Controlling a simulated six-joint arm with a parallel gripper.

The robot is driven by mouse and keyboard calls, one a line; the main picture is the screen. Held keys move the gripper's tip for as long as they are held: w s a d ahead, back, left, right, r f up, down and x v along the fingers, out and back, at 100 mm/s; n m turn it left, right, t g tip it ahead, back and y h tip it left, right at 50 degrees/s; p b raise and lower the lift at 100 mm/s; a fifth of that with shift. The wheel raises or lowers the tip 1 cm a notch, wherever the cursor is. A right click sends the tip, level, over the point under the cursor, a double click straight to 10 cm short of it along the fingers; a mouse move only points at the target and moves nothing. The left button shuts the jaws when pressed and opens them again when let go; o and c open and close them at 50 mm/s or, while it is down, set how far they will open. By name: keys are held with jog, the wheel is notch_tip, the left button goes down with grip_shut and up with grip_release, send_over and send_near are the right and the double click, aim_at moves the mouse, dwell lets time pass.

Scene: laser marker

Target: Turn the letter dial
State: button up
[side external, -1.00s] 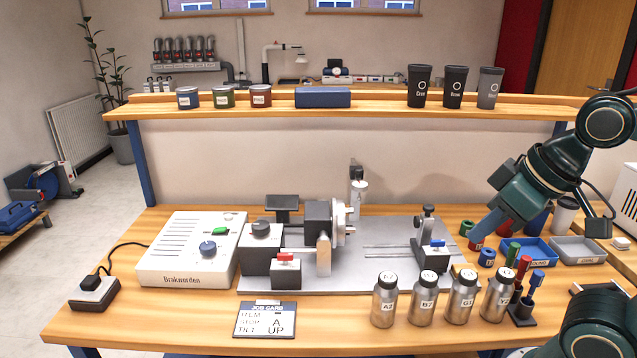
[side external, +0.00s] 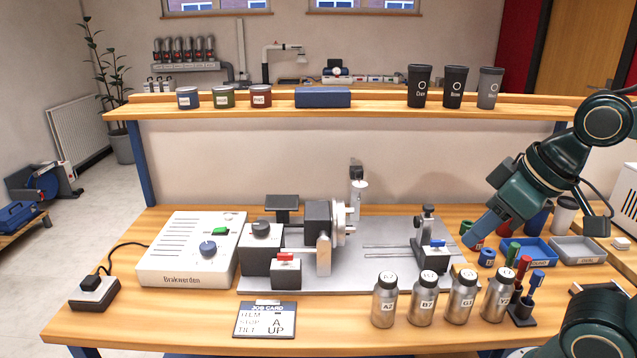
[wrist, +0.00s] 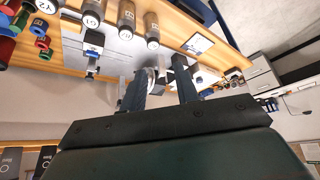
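A white control box (side external: 170,262) lettered Brakwerden stands on the bench at the left in the side view, with a blue knob (side external: 207,248) on its top. A dark round knob (side external: 260,229) sits on the grey block of the marking fixture beside it. Any letters around either knob are too small to read. The job card (side external: 266,320) in front reads STOP A and TILT UP. My gripper (side external: 472,242) is far to the right of both knobs, above the right side of the bench. In the wrist view its two fingers (wrist: 158,75) stand apart with nothing between them.
Several metal bottles (side external: 422,300) stand in a row along the front of the fixture's base plate (side external: 385,225). Blue and grey trays (side external: 578,250) lie at the right.

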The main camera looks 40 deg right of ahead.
jog(key=o, duration=0.4)
jog(key=shift+w+r, duration=0.15)
jog(key=shift+w, duration=0.15)
jog(key=shift+c, duration=0.2)
jog(key=shift+o, duration=1.1)
jog(key=w+a+r+n, duration=0.1)
jog(key=w+a+r, duration=0.1)
jog(key=w, duration=1)
jog(key=shift+w+r+n+t+y, duration=0.25)
jog(key=shift+r+n+t+y, duration=0.15)
jog(key=shift+r, duration=0.05)
jog(key=w+a+f+n+y, duration=0.1)
jog(key=w+a+f+n, duration=0.15)
jog(key=w, duration=1.05)
jog(key=n+t+y, duration=0.1)
jog(key=n+y, duration=0.1)
jog(key=y, duration=0.1)
send_near(208, 245)
jog(key=v, duration=0.5)
jog(key=shift+s+a+f, duration=0.15)
jog(key=shift+a, duration=0.05)
jog(key=shift+f, duration=0.1)
jog(key=shift+w+x, duration=0.25)
jog(key=shift+x, duration=6.5)
jog(key=shift+d, duration=0.15)
